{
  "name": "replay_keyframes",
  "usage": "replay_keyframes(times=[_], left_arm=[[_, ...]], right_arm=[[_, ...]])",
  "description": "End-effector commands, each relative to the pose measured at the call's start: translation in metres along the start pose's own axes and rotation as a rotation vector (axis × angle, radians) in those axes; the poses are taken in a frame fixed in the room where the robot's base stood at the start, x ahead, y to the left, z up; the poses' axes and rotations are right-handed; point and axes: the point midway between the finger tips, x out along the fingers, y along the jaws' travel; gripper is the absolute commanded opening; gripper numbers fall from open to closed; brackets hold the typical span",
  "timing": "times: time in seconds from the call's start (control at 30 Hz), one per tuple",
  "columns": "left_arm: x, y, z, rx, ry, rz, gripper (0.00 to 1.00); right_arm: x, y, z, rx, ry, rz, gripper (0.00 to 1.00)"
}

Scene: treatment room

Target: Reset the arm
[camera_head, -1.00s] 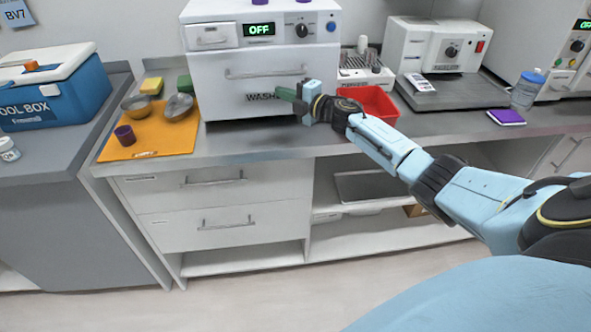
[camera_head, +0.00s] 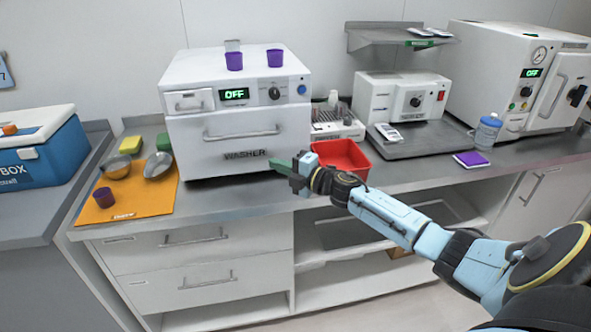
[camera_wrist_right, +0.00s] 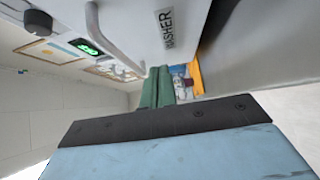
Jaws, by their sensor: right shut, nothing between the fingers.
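My right arm comes in from the lower right in the head view. Its right gripper (camera_head: 278,165) has green fingers that are shut and empty, in front of the lower right corner of the white washer (camera_head: 232,125). In the right wrist view the green fingers (camera_wrist_right: 157,88) lie together with nothing held. The washer's front and handle show close by there. I cannot tell whether the fingertips touch the washer. My left gripper is not in view.
A red bin (camera_head: 340,157) stands just behind the right wrist. An orange mat (camera_head: 125,205) with bowls and a purple cup (camera_head: 104,197) lies left of the washer. A blue cool box (camera_head: 35,150) is far left. A water bottle (camera_head: 487,131) and purple pad (camera_head: 471,159) are on the right.

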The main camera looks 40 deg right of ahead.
Motion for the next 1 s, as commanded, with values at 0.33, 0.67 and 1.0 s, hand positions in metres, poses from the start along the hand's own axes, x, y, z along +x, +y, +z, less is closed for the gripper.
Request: replay_keyframes(times=[0.33,0.67,1.0], left_arm=[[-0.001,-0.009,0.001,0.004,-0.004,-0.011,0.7],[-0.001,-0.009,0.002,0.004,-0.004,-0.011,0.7],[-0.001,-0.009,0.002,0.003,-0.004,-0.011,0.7]], right_arm=[[-0.042,-0.001,0.0,0.0,0.001,-0.001,0.0],[-0.046,-0.001,-0.001,0.004,-0.001,0.0,0.0],[-0.063,-0.045,-0.056,0.374,-0.276,-0.028,0.0]])
